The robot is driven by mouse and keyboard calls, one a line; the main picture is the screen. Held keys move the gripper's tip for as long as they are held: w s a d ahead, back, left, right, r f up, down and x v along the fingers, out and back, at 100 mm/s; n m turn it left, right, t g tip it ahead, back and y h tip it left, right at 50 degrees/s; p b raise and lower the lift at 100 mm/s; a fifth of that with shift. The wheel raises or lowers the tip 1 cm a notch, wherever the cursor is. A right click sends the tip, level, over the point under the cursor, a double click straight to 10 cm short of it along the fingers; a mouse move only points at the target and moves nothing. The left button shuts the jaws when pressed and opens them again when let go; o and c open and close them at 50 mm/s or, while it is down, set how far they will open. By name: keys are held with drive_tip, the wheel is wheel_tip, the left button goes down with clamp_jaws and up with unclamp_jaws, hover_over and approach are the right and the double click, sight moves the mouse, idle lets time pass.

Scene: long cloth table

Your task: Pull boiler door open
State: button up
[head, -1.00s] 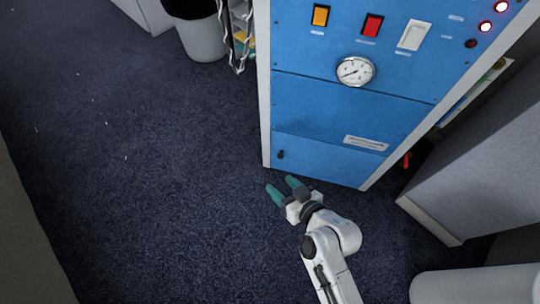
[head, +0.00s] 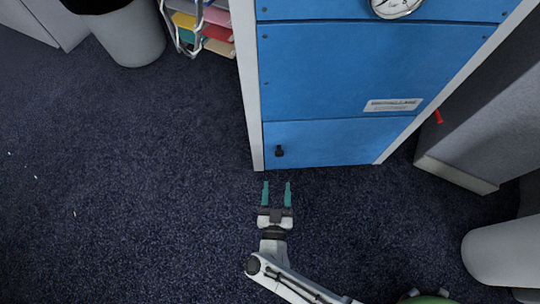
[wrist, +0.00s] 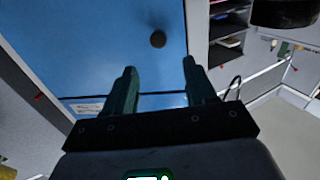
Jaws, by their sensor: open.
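The boiler is a blue cabinet with a pale frame. Its lower blue door panel (head: 330,142) looks closed and has a small black knob (head: 279,151) near its left edge. In the wrist view the knob (wrist: 158,39) shows ahead, between the lines of the two fingers and beyond their tips. My gripper (head: 277,184) has two teal fingers spread apart, with nothing between them. It points at the door just below the knob in the head view and is not touching it. The gripper also shows in the wrist view (wrist: 160,65).
A grey bin (head: 130,35) and a rack of coloured folders (head: 205,28) stand left of the boiler. A grey cabinet (head: 480,125) stands close on the right, with a pale rounded object (head: 505,245) in front. The dark carpet (head: 130,190) at left is clear.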

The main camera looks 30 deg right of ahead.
sight(279, 155)
drive_tip(key=b+x, duration=0.2)
drive_tip(key=x, duration=0.8)
drive_tip(key=shift+w+d, duration=0.3)
drive_tip(key=shift+c, duration=0.2)
clamp_jaws()
